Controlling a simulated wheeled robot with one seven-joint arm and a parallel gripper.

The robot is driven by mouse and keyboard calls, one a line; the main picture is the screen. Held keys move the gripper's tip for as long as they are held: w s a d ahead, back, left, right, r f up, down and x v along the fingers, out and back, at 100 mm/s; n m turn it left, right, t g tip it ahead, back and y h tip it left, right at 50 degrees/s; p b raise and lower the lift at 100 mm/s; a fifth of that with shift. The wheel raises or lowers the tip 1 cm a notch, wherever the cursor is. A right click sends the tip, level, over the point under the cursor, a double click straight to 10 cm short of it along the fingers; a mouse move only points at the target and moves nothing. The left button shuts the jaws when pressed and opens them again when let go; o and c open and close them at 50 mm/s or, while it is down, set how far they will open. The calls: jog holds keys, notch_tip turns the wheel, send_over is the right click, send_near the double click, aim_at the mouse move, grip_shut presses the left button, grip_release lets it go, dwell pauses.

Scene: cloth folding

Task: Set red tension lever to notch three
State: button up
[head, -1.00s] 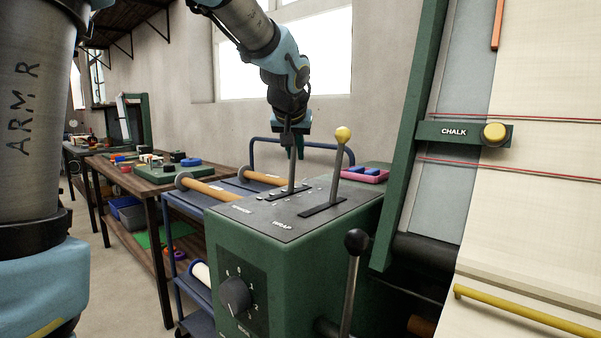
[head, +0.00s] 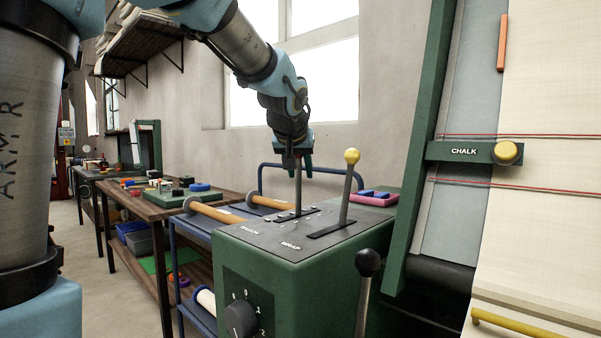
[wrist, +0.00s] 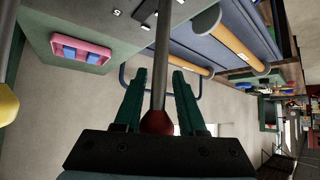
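The red tension lever has a grey shaft (head: 298,185) rising nearly upright from a notched slot on the green console, by the tension label. Its red knob (wrist: 157,122) shows in the wrist view, close to my palm. My gripper (head: 298,160) is over the lever's top and hides the knob in the head view. In the wrist view my gripper's green fingers (wrist: 160,75) stand apart on either side of the shaft and knob, with gaps visible beside the shaft. The exact notch the lever sits in cannot be made out.
A yellow-knobbed lever (head: 351,185) stands close on the right in the wrap slot. A black-knobbed lever (head: 367,263) and a dial (head: 241,318) are at the front. A pink tray (head: 373,199) lies behind. A blue cart (head: 205,228) with rollers stands left.

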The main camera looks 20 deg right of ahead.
jog(key=shift+o, duration=0.4)
jog(key=shift+f, duration=0.15)
jog(key=shift+s, duration=0.15)
jog(key=v, duration=1)
jog(key=shift+r, duration=0.35)
jog(key=shift+s+a, duration=0.1)
jog(key=shift+s, duration=0.05)
